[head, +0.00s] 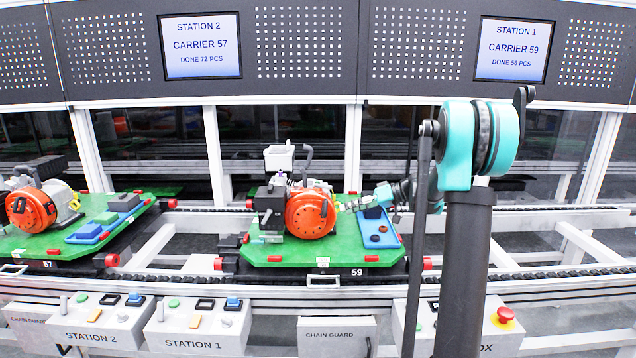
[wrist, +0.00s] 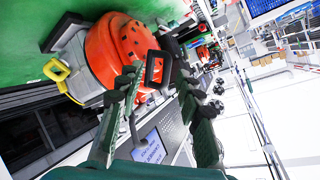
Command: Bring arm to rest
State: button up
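My gripper (head: 352,205) is at the right side of the orange engine (head: 310,213) on carrier 59 in the head view. In the wrist view the two dark green fingers of my gripper (wrist: 158,78) stand apart. A black rectangular loop (wrist: 154,68) shows in line with the gap between the fingertips, in front of an orange engine housing (wrist: 122,48). I cannot tell whether the fingers touch the loop or the engine. My arm, with its teal joint, rises at the right of the head view and reaches left over the carrier.
The green carrier 59 (head: 348,245) sits on the conveyor, with a blue tray (head: 380,228) beside the engine. Carrier 57 (head: 30,243) with another engine stands at left. Control boxes (head: 198,327) line the front edge. The rails right of carrier 59 look clear.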

jog(key=s+d+f+m+h, duration=0.2)
jog(key=s+f+h, duration=0.2)
jog(key=s, duration=0.8)
jog(key=s+d+f+m+h, duration=0.3)
jog(key=s+f, duration=0.4)
jog(key=s, duration=0.5)
jog(key=s+d+f+m+h, duration=0.2)
jog(key=s+f+h, duration=0.3)
jog(key=s, duration=0.8)
jog(key=shift+d+f+t, duration=0.3)
jog(key=shift+d+f, duration=0.15)
jog(key=shift+f, duration=0.35)
